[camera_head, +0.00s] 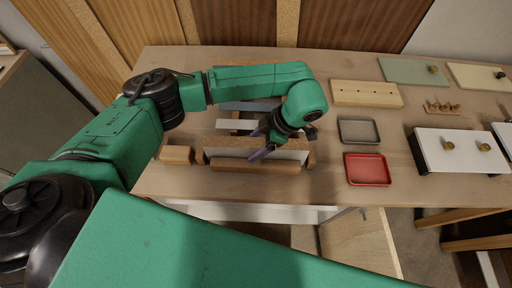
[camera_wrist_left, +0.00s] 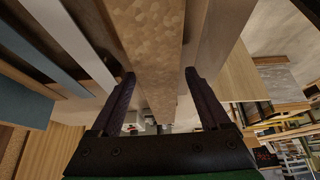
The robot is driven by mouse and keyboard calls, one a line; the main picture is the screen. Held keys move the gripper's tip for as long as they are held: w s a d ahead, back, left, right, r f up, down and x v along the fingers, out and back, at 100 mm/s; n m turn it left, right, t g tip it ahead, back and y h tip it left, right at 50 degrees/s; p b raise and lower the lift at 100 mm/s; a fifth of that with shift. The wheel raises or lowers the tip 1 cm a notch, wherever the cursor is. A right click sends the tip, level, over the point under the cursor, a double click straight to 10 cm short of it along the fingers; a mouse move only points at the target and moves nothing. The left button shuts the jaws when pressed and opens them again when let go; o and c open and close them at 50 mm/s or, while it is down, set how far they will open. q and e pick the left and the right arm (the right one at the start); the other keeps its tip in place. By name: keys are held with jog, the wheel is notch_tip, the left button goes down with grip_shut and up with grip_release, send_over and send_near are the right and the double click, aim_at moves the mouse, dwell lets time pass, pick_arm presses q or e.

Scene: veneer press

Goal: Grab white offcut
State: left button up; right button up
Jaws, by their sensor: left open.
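A pale white strip (camera_head: 228,124) lies across the press area behind my left gripper (camera_head: 266,143); I take it for the white offcut. A pale strip also shows at the left of the left wrist view (camera_wrist_left: 62,42). The left gripper is open and points down over the press. In the left wrist view its two fingers (camera_wrist_left: 160,88) stand apart, on either side of a long speckled brown bar (camera_wrist_left: 150,40). I cannot tell whether they touch it. My wrist hides part of the strips. My right gripper is not in view.
A wooden bar (camera_head: 255,166) runs along the front, with a small wood block (camera_head: 176,155) to its left. A grey tray (camera_head: 358,130) and a red tray (camera_head: 367,169) stand to the right. A drilled wood block (camera_head: 366,93) and a white board with knobs (camera_head: 460,150) lie farther right.

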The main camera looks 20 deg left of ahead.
pick_arm(q)
grip_shut()
dwell(1.4)
